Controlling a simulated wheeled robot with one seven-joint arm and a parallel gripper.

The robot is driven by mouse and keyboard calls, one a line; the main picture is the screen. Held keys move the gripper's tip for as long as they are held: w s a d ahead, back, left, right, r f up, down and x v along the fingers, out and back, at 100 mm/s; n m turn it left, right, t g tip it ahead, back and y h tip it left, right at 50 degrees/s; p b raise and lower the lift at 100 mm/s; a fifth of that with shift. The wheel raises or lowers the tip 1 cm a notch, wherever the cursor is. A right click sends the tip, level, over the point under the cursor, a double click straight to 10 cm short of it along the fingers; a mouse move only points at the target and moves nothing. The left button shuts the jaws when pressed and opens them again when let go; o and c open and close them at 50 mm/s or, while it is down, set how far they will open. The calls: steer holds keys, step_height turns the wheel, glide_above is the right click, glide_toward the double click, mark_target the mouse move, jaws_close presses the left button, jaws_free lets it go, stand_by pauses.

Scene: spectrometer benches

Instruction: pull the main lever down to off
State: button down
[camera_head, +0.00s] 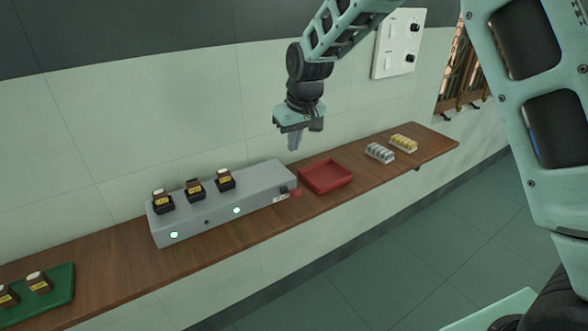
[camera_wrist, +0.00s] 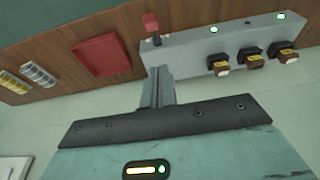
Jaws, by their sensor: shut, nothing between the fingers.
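A grey bench unit (camera_head: 225,205) lies on the wooden shelf. A small red-handled lever (camera_head: 295,192) sits at its right end; in the wrist view the red handle (camera_wrist: 151,23) shows on a dark stem beyond my fingertips. Whether this is the main lever, and its exact position, I cannot tell. My gripper (camera_head: 294,143) points down above the shelf, above and behind the unit's right end, apart from it. Its fingers (camera_wrist: 158,78) are shut and empty.
Three dark bottles in black sockets (camera_head: 195,190) stand on the unit, with lit green lamps on its front. A red tray (camera_head: 326,188) and two small racks (camera_head: 380,153) are to its right. A green tray (camera_head: 60,290) lies left.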

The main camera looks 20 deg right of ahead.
steer(key=shift+w+d, duration=0.3)
steer(key=shift+w, duration=0.1)
steer(key=p, duration=0.4)
glide_above(294, 189)
steer(key=w, duration=0.1)
steer(key=x, duration=0.3)
steer(key=s+x, duration=0.1)
steer(key=x, duration=0.2)
steer(key=s+x, duration=0.1)
steer(key=x, duration=0.2)
steer(key=shift+w+f, duration=0.1)
steer(key=shift+f, duration=0.4)
steer(key=shift+s+d+f+p, duration=0.2)
steer(key=shift+s+f+p, duration=0.55)
steer(key=shift+f, duration=0.2)
steer(key=shift+s+f, duration=0.2)
steer(key=shift+f, duration=0.55)
steer(key=shift+f, duration=0.1)
